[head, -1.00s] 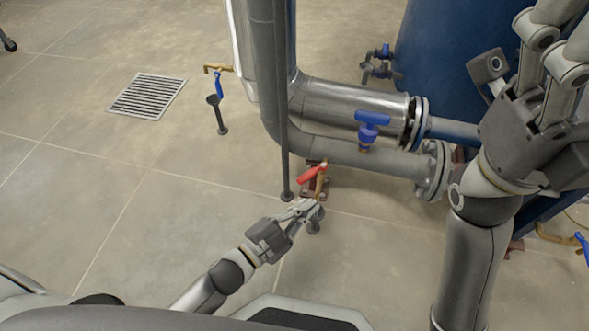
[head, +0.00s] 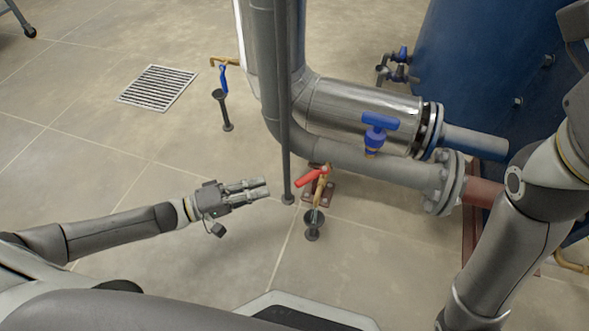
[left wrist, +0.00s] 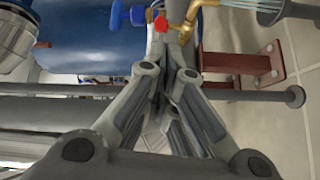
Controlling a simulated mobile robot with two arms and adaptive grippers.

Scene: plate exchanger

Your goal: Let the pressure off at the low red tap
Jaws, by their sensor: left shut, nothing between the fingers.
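The low red tap (head: 312,177) has a red lever on a brass body, under the grey pipe elbow. Its lever slants down to the left. A small dark funnel (head: 313,228) stands on the floor below its spout. A thin pale streak shows between spout and funnel; I cannot be sure it is water. My left gripper (head: 267,187) is shut and empty, left of the lever and apart from it. In the left wrist view the closed fingers (left wrist: 168,50) point towards a red part (left wrist: 161,24) and brass pipework (left wrist: 190,22). My right gripper is out of frame.
A thin upright grey pole (head: 284,120) stands between my left fingers and the tap. A blue-handled valve (head: 377,130) sits above the lower pipe. A second tap with a blue lever (head: 223,78) and a floor grate (head: 158,88) are behind left. Floor at left is clear.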

